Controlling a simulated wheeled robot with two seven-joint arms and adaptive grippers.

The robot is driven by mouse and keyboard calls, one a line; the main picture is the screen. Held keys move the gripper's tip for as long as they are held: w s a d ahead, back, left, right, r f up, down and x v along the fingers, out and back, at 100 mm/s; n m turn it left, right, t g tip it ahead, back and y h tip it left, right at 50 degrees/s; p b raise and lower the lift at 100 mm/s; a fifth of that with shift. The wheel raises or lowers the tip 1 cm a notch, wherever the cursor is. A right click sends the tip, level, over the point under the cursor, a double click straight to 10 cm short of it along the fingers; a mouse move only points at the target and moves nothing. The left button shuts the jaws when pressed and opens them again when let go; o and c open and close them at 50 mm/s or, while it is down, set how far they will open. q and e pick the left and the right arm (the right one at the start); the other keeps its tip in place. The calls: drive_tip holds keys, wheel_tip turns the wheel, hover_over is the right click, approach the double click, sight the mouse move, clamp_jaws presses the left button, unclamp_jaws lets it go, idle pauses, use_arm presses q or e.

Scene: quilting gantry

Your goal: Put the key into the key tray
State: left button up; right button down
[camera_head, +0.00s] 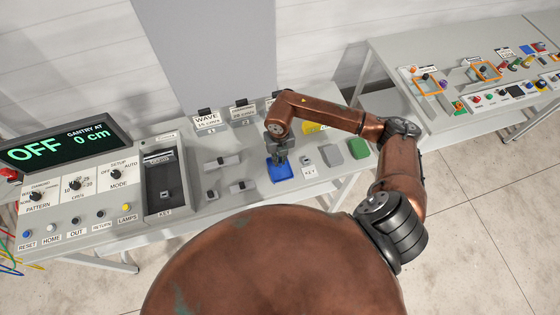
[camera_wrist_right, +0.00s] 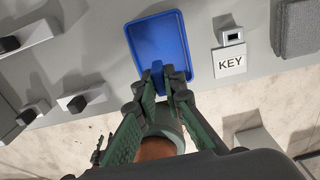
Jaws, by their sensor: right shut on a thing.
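My right gripper (camera_head: 278,150) is above the blue tray (camera_head: 281,173) on the grey bench, pointing down. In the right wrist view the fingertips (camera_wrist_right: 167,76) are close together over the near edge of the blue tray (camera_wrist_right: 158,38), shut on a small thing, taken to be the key. The fingers hide most of it, so its shape cannot be made out. The tray's visible floor looks empty. A white KEY sign (camera_wrist_right: 230,63) lies just right of the tray, below a small square socket (camera_wrist_right: 232,37). My left gripper is not in view.
A control panel with a display reading OFF (camera_head: 65,142), knobs and buttons stands at the left. A dark recess (camera_head: 160,170) labelled KEY is beside it. Grey handles (camera_head: 222,162) sit left of the tray, and grey (camera_head: 332,154) and green (camera_head: 358,149) pads sit right.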

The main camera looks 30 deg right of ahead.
sight(280, 163)
drive_tip(key=shift+w+d+f, duration=0.2)
drive_tip(key=shift+f, duration=0.2)
drive_tip(key=shift+w+d+f, duration=0.15)
drive_tip(key=shift+f, duration=0.2)
wheel_tip(280, 163, down, 3)
drive_tip(key=shift+r+p, duration=0.15)
drive_tip(key=shift+p, duration=0.65)
drive_tip(key=c, duration=2.5)
unclamp_jaws()
drive_tip(key=shift+f, duration=0.2)
drive_tip(key=o, duration=0.5)
drive_tip(key=shift+r, duration=0.1)
